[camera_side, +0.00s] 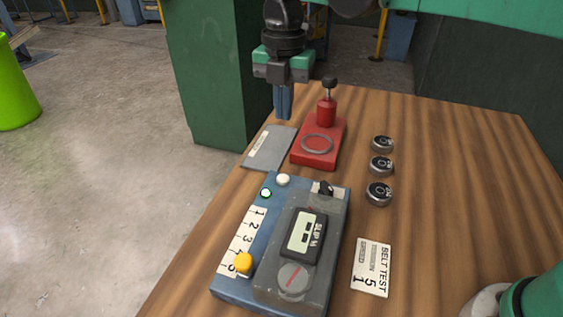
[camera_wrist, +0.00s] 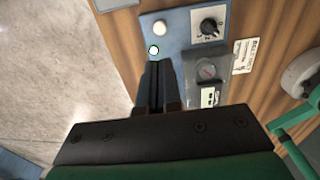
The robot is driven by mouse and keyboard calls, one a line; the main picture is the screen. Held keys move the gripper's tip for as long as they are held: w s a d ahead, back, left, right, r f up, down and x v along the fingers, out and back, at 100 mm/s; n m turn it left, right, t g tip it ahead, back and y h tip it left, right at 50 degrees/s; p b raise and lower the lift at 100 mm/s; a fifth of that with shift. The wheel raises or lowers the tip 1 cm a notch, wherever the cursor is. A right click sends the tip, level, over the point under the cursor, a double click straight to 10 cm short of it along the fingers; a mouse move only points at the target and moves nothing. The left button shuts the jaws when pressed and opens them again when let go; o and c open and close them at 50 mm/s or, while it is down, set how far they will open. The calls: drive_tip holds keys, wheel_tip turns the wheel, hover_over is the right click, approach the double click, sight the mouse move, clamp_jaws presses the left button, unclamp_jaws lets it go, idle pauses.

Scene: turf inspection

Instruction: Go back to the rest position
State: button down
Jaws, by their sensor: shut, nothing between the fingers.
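My gripper (camera_side: 284,115) is shut and empty, pointing down in the air above the table in the side view. In the wrist view the shut fingers (camera_wrist: 160,66) reach toward a blue control box (camera_wrist: 178,27), their tips showing just below its green-ringed button (camera_wrist: 154,49). In the side view the blue box (camera_side: 228,287) lies nearer the camera than the gripper. It carries the green-ringed button (camera_side: 266,193), a white button (camera_side: 283,180), a yellow button (camera_side: 243,262), a black knob (camera_side: 325,188) and a grey module (camera_side: 329,258) with a display. Nothing touches the fingers.
A red stand (camera_side: 318,155) with a ring and a grey plate (camera_side: 262,155) sit behind the box. Several dark round weights, the nearest (camera_side: 379,193), line the right. A card (camera_side: 371,267) reading BELT TEST lies flat. A green cabinet (camera_side: 205,80) stands behind the table (camera_side: 450,190).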

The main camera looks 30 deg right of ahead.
idle(0.3)
drive_tip(key=s+d+f+m+t, duration=0.3)
drive_tip(key=s+d+m+t, duration=0.4)
drive_tip(key=m, duration=2)
drive_tip(key=s+d, duration=0.6)
drive_tip(key=d, duration=0.1)
drive_tip(key=shift+s, duration=0.1)
idle(2.4)
